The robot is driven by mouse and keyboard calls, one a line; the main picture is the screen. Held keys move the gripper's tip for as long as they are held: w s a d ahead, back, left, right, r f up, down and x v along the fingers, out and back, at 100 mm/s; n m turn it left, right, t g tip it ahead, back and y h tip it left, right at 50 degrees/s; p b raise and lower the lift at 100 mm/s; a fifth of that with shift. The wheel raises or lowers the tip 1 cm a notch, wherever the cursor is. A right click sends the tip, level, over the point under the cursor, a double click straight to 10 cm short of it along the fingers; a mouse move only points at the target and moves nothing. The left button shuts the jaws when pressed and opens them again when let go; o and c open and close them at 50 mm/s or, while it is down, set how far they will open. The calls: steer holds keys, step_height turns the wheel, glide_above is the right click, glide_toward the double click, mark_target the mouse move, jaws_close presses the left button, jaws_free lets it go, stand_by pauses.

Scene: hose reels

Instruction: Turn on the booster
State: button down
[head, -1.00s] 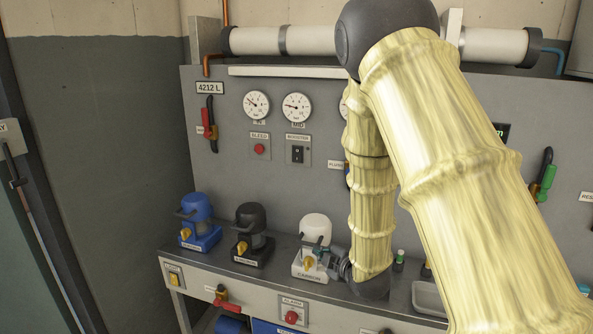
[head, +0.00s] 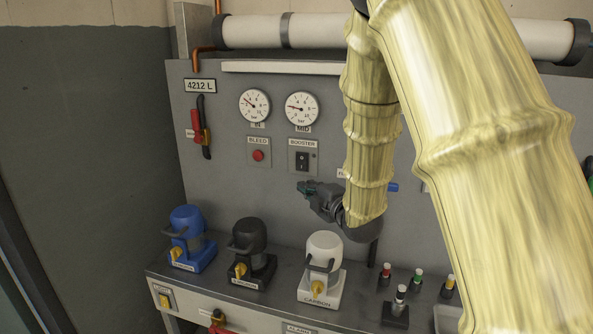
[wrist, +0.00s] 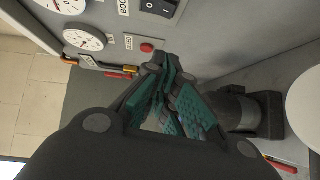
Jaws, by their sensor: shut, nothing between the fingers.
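The booster switch (head: 302,161) is a black rocker on a small plate labelled BOOSTER, on the grey panel below the MID gauge. It also shows at the top of the wrist view (wrist: 160,7). My gripper (head: 303,188) is just below the switch in the head view, apart from it, with its fingers pointing left. In the wrist view the teal-padded fingers (wrist: 167,62) are together at the tips and hold nothing. The switch's on or off position is too small to tell.
A red BLEED button (head: 258,155) is left of the switch, under the gauges (head: 254,105). Blue (head: 187,222), black (head: 249,236) and white (head: 325,252) canisters stand on the bench below. A red-handled valve (head: 198,126) is at the panel's left.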

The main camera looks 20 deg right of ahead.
mark_target(302, 162)
steer(key=w+d+f+p, duration=0.1)
steer(key=w+p, duration=0.3)
steer(key=w, duration=0.8)
steer(key=shift+w+p, duration=0.35)
steer(key=shift+p, duration=0.05)
steer(key=shift+d+f, duration=0.1)
steer(key=shift+f, duration=0.1)
steer(key=shift+w+d+b, duration=0.15)
steer(key=shift+w+b, duration=0.05)
steer(key=shift+b, duration=0.8)
steer(key=shift+s, duration=0.1)
